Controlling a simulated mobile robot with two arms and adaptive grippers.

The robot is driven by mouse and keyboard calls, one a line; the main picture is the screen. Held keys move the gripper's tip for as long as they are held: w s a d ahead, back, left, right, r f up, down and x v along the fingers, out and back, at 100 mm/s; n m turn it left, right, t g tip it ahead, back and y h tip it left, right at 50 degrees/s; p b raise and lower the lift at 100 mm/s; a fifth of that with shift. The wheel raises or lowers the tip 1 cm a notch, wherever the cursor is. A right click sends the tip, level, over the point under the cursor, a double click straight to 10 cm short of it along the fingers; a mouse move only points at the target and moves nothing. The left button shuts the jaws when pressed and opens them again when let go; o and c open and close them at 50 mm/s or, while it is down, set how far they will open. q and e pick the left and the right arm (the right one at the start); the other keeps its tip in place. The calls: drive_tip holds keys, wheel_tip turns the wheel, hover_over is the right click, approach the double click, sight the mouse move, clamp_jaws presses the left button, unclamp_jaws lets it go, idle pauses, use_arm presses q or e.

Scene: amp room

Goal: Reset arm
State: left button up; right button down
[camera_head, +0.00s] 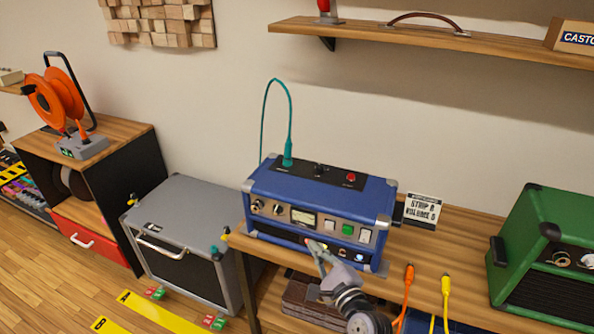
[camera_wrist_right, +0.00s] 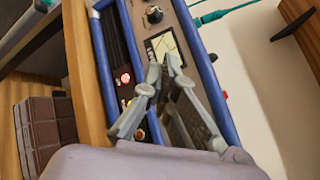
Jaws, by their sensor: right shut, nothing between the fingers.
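My right gripper (camera_head: 312,246) is shut and empty in front of the lower front panel of the blue amp (camera_head: 330,186). In the right wrist view the fingertips (camera_wrist_right: 160,68) are close together, with the amp's front panel (camera_wrist_right: 184,50) behind them. I cannot tell whether they touch it. The amp sits on a wooden bench, with a teal cable (camera_head: 288,158) plugged into its top. Its front has knobs, a meter (camera_head: 302,219) and several buttons, one of them green (camera_head: 347,229). My left gripper is not in view.
A green amp (camera_head: 550,248) stands at the right on the bench (camera_head: 462,236). Orange (camera_head: 408,278) and yellow (camera_head: 445,290) cable plugs stand near its front. A sign (camera_head: 421,211) is beside the blue amp. A grey case (camera_head: 184,232) stands left. A shelf (camera_head: 400,38) hangs above.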

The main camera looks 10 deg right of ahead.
drive_tip(key=s+d+f+n+g+h, duration=0.1)
drive_tip(key=s+f+n+g, duration=0.5)
drive_tip(key=f, duration=1.1)
drive_tip(key=s+f+n+g+h, duration=0.15)
drive_tip(key=s+f+n, duration=0.75)
drive_tip(key=f, duration=0.9)
drive_tip(key=s+d+f+n+g, duration=0.2)
drive_tip(key=s+f, duration=0.3)
drive_tip(key=s, duration=0.6)
drive_tip(key=s+d+f+n+g, duration=0.2)
drive_tip(key=s+f+n, duration=0.3)
drive_tip(key=s, duration=0.6)
drive_tip(key=s+d+f+n+g+h, duration=0.1)
drive_tip(key=s+f+n+g, duration=0.3)
drive_tip(key=s, duration=0.8)
drive_tip(key=shift+d+f, duration=0.7)
drive_tip(key=shift+d, duration=0.05)
